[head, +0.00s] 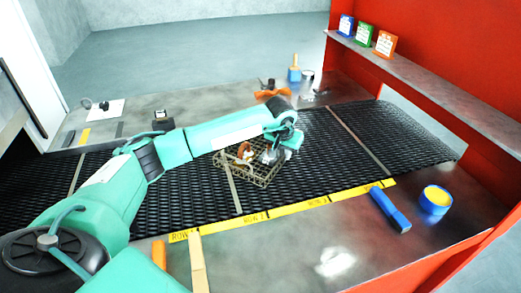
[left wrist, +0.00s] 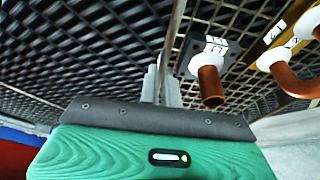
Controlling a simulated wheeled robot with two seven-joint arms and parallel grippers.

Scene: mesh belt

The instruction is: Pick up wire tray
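The wire tray (head: 247,177) is a brownish mesh basket lying on the black mesh belt (head: 310,180) near the middle of the head view. Copper-coloured parts with white tops lie in it. In the left wrist view its mesh (left wrist: 235,18) shows at the upper right, with a copper part (left wrist: 210,85) close by. My left gripper (head: 272,156) is over the tray, and my forearm and hand hide part of it. In the left wrist view its fingers (left wrist: 160,86) are close together, with the tray's thin rim between them. My right gripper is not in view.
A yellow row strip (head: 290,207) runs along the belt's near edge. Red walls with a shelf (head: 430,80) bound the right side. The belt right of the tray is clear.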

